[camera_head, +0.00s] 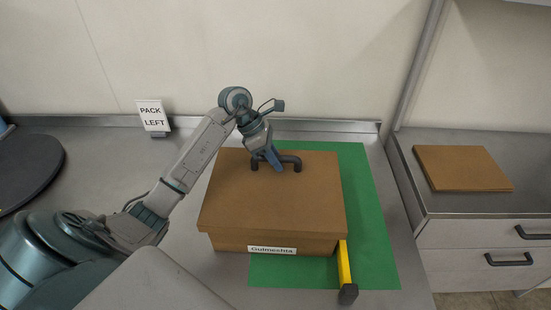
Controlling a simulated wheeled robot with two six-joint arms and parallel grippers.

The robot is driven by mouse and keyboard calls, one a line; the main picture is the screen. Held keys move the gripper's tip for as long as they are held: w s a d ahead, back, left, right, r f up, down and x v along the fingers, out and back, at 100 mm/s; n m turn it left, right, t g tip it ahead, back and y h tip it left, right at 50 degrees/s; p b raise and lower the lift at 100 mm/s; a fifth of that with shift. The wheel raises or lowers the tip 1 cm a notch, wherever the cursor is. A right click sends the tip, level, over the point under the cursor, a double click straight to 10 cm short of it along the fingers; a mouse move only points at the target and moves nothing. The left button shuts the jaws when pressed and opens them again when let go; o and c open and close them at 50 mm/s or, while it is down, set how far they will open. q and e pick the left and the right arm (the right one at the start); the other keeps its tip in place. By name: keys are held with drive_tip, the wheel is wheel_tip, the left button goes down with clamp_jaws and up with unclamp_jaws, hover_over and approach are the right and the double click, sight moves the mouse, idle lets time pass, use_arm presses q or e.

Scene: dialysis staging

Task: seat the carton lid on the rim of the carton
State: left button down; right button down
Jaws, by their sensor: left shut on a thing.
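The brown carton (228,244) stands on the steel table, partly over a green mat, with a white name label (272,250) on its front. The brown carton lid (270,205) covers the carton's top and overhangs its front. I cannot tell whether the lid rests fully on the rim, which is hidden under it. The lid has a dark bar handle (292,161) near its far edge. My left gripper (273,163) is shut on this handle from above. My right gripper is not in view.
A yellow bar with a black end (344,265) is at the carton's front right corner. The green mat (372,240) is bare on the right. A "PACK LEFT" sign (151,115) stands at the back. A flat brown board (462,168) lies on the right counter.

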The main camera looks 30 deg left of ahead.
use_arm(q)
drive_tip(key=shift+b, duration=0.45)
idle(0.7)
drive_tip(key=shift+b, duration=0.4)
drive_tip(key=shift+b, duration=0.4)
idle(0.5)
drive_tip(key=shift+f+b, duration=2.05)
drive_tip(key=shift+b, duration=0.2)
drive_tip(key=c, duration=1.2)
unclamp_jaws()
